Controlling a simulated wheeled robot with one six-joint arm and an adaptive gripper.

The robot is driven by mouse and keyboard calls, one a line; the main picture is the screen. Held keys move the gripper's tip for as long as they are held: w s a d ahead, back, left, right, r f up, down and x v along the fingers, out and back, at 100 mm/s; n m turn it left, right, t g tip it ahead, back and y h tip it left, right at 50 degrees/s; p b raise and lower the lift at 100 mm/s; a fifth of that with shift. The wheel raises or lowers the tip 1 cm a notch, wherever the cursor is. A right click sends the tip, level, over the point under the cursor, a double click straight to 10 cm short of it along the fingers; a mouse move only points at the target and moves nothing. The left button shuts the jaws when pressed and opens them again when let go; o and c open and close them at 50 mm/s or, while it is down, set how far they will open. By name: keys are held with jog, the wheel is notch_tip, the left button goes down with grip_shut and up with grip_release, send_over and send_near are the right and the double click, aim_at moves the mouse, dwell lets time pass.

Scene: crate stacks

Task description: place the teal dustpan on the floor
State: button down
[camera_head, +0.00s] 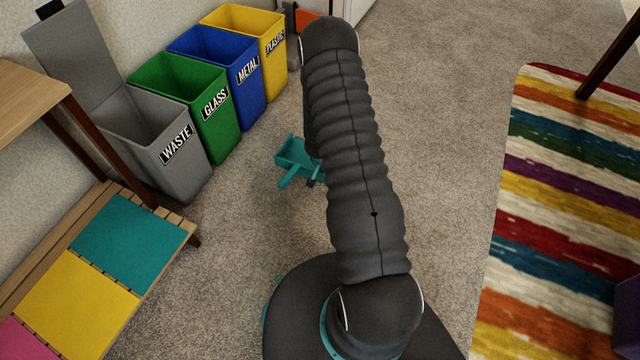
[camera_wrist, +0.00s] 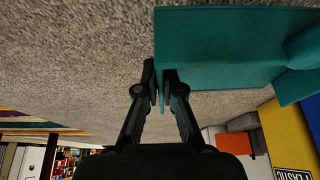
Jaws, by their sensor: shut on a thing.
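The teal dustpan (camera_head: 295,158) shows in the head view left of my arm, in front of the green and grey bins. Part of it is hidden behind the arm. In the wrist view the dustpan (camera_wrist: 215,50) fills the upper right. My gripper (camera_wrist: 160,85) is shut on the dustpan's thin edge, with one finger on each side. In the head view only a small dark part of my gripper (camera_head: 312,181) shows beside the dustpan. The carpeted floor (camera_head: 240,240) lies around and below it. I cannot tell how high the dustpan is above the floor.
The grey waste bin (camera_head: 165,150), green glass bin (camera_head: 200,105), blue metal bin (camera_head: 235,75) and yellow plastic bin (camera_head: 270,50) stand along the wall. A wooden bench (camera_head: 180,235) with coloured pads is at left. A striped rug (camera_head: 560,200) lies at right. Carpet between is clear.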

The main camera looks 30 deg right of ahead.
jog(key=a, duration=0.1)
jog(key=a+f, duration=0.1)
jog(key=shift+s+a+f, duration=0.3)
jog(key=shift+s+a, duration=0.05)
jog(key=shift+f+b, duration=0.75)
jog(key=shift+f, duration=1.25)
jog(key=shift+f, duration=0.15)
jog(key=c, duration=1.3)
grip_release()
